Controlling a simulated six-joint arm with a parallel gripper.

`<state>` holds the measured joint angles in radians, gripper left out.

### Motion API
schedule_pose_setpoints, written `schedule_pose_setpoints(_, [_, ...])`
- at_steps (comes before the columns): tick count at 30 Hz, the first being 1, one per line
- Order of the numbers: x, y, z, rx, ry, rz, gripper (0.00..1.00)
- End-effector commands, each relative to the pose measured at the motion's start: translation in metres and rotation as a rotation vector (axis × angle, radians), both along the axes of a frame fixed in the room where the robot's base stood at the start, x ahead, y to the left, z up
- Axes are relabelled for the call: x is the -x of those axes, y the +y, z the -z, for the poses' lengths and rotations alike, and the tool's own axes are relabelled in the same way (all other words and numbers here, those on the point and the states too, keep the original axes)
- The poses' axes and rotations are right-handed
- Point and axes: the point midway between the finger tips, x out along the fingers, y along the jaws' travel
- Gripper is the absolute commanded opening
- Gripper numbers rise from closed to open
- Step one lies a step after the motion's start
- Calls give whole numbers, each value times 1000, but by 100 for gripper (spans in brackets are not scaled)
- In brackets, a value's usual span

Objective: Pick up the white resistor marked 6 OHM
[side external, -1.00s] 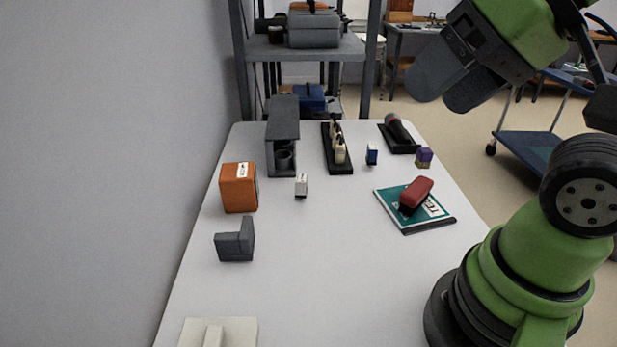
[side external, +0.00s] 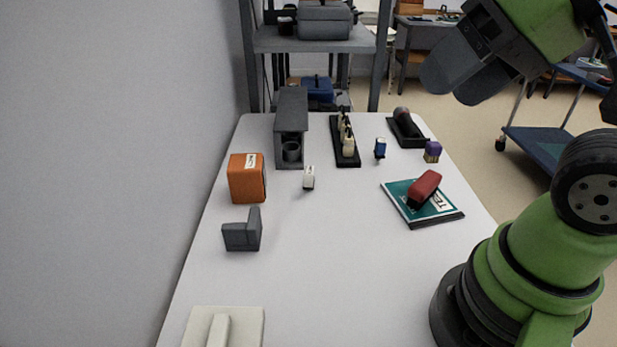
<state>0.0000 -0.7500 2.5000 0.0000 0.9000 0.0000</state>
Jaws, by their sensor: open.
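A small white block (side external: 309,178) with a dark base stands on the table right of the orange box. It looks like the white resistor, but its marking is too small to read. My gripper (side external: 462,85) is open and empty at the upper right, high above the table's right side and well away from the white block. Nothing hides the block.
An orange box (side external: 247,179), a grey angled block (side external: 242,231) and a grey housing (side external: 291,128) line the left. A black rack (side external: 342,161), blue block (side external: 380,148), purple block (side external: 432,151) and red object (side external: 424,188) on a booklet (side external: 397,199) stand right. The table's centre front is clear.

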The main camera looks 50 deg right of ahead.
Motion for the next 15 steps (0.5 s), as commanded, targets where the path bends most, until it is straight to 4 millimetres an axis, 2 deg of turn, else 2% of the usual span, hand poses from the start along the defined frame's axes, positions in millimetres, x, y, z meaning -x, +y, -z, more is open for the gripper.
schedule_pose_setpoints(5, [-6,-2,0,3,17,16,55])
schedule_pose_setpoints(8, [-22,-8,0,16,61,64,55])
schedule_pose_setpoints(11, [-50,-17,4,37,124,144,55])
schedule_pose_setpoints(15, [-97,-29,18,79,201,265,55])
